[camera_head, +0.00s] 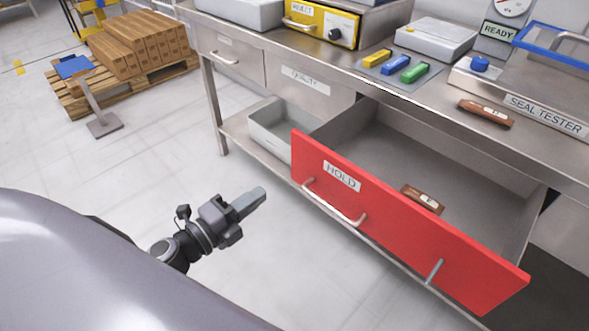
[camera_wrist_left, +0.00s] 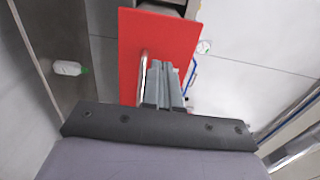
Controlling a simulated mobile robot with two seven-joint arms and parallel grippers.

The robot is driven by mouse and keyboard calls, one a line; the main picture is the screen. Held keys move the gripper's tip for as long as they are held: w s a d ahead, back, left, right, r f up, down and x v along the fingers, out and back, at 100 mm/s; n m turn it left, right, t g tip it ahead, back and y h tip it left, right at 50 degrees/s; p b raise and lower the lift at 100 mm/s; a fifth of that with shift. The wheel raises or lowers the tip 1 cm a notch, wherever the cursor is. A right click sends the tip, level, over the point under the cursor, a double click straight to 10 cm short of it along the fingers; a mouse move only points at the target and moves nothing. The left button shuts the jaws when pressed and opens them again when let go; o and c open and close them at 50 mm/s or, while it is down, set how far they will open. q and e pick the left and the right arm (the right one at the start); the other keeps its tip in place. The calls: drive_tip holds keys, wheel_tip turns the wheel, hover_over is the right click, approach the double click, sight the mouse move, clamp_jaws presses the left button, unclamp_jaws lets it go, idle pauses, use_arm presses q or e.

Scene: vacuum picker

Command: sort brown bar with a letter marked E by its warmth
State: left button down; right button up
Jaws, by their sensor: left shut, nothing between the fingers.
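A brown bar (camera_head: 486,114) with a small pale label lies on the counter in front of the SEAL TESTER sign. A second brown bar (camera_head: 423,199) lies inside the open drawer with the red HOLD front (camera_head: 400,221). The letters on both bars are too small to read. My left gripper (camera_head: 257,198) is shut and empty, in the air left of the red front and apart from it. In the left wrist view its fingers (camera_wrist_left: 165,84) are together, with the red front (camera_wrist_left: 175,35) and its handle (camera_wrist_left: 143,70) beyond. My right gripper is not in view.
A yellow box with a knob (camera_head: 322,22), a tray with yellow, blue and green blocks (camera_head: 388,66) and a flat scale-like device (camera_head: 436,38) stand on the counter. A grey bin (camera_head: 275,128) sits on the lower shelf. Cartons on a pallet (camera_head: 130,45) stand at the back left.

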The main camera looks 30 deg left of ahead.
sight(302, 164)
use_arm(q)
drive_tip(key=x, duration=1.1)
drive_tip(key=shift+f+p, duration=0.1)
drive_tip(key=shift+p, duration=0.3)
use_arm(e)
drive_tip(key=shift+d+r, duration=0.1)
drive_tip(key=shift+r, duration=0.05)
use_arm(q)
drive_tip(key=shift+w, duration=0.15)
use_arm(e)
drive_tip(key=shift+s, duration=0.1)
